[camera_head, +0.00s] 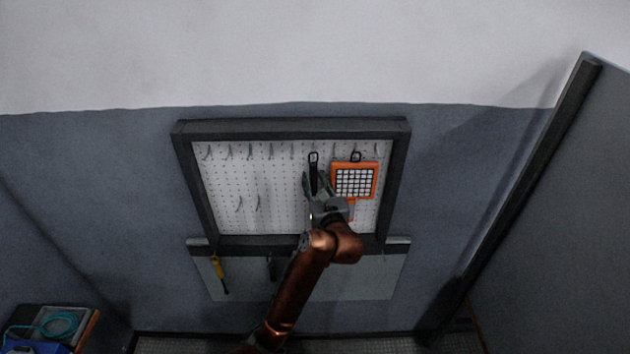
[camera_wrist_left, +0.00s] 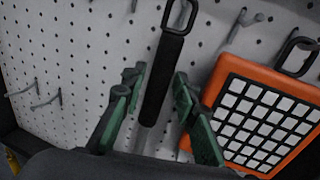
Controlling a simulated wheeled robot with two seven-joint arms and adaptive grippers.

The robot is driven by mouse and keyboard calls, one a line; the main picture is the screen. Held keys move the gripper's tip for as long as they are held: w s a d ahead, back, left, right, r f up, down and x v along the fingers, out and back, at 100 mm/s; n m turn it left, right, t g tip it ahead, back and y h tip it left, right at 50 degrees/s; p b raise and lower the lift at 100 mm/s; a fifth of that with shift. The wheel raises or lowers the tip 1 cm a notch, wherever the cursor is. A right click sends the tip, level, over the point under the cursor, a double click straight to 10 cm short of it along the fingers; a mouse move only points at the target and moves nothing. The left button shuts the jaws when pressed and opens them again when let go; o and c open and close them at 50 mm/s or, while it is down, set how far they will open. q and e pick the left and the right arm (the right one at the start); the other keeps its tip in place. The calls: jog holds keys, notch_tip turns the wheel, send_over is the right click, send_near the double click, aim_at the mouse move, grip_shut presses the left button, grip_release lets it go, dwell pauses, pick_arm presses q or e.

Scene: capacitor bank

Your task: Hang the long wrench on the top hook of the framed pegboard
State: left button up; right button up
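The long wrench (camera_head: 313,163), with a black handle and a loop at its top end, is upright against the white framed pegboard (camera_head: 282,200). Its loop is level with the top row of hooks (camera_head: 250,151); I cannot tell whether it sits on a hook. In the left wrist view the wrench (camera_wrist_left: 167,70) stands between the green-padded fingers of my left gripper (camera_wrist_left: 157,80), with visible gaps at both sides. In the head view my left gripper (camera_head: 315,183) is in front of the board and hides the wrench's lower part. My right gripper is not in view.
An orange grid-faced tool (camera_head: 353,180) hangs close to the right of the wrench. Two lower hooks (camera_head: 248,203) at the left are empty. A yellow-handled tool (camera_head: 218,273) hangs below the frame. A table with a teal coil (camera_head: 58,325) stands at the lower left.

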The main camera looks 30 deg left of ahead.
pick_arm(q)
jog(key=shift+o, duration=1)
jog(key=shift+f, duration=0.15)
